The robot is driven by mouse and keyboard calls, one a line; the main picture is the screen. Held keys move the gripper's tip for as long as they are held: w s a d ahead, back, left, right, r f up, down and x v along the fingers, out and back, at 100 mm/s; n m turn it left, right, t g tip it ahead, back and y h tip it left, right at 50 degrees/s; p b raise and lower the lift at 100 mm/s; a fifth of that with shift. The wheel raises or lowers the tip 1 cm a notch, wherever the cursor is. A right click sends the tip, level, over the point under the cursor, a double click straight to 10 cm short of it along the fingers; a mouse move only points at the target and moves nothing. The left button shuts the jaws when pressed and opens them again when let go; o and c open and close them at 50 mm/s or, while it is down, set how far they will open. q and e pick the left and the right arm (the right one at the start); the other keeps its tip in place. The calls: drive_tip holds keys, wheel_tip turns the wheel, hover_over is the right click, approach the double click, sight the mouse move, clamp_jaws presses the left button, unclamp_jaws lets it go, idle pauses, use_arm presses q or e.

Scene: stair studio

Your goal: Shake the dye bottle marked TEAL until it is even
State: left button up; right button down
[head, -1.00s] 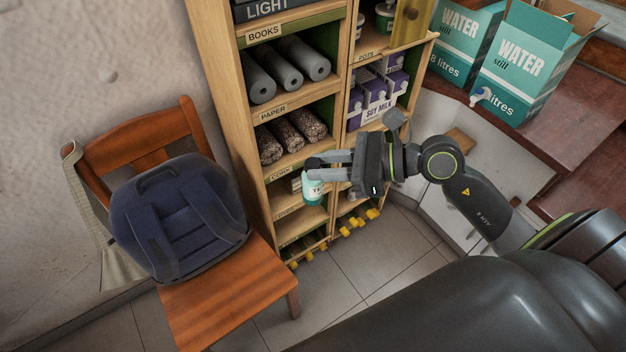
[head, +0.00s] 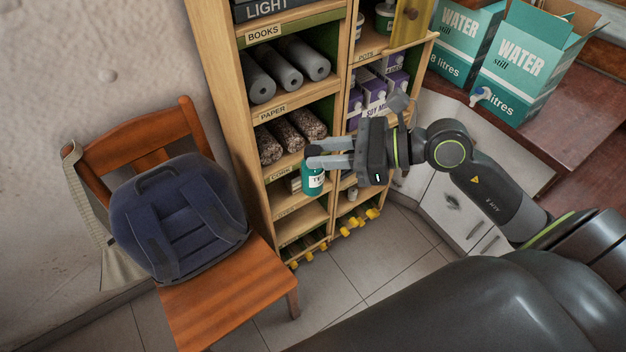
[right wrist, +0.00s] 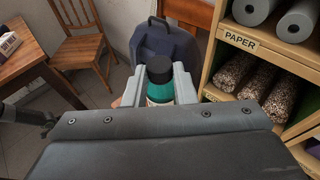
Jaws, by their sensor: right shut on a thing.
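The TEAL dye bottle (head: 312,187) is a small bottle with a black cap and a pale label of dark lettering, partly hidden by the fingers. My right gripper (head: 318,154) is shut on it near its top and holds it in the air in front of the shelves. In the right wrist view the bottle (right wrist: 160,91) sits between the two grey fingers, cap towards the camera. What shows of its body is a deep, even teal; its far side is hidden. My left gripper is not in view.
The wooden shelf unit (head: 215,95) with paper rolls and cork rolls stands close behind the bottle. A wooden chair (head: 215,305) with a blue backpack (head: 180,215) is to the left. Water cartons (head: 520,75) stand on the counter at right. Tiled floor (head: 340,275) is free below.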

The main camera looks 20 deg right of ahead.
wheel_tip(320, 180, down, 4)
drive_tip(key=shift+f, duration=0.15)
drive_tip(key=shift+r, duration=7.1)
wheel_tip(320, 180, down, 14)
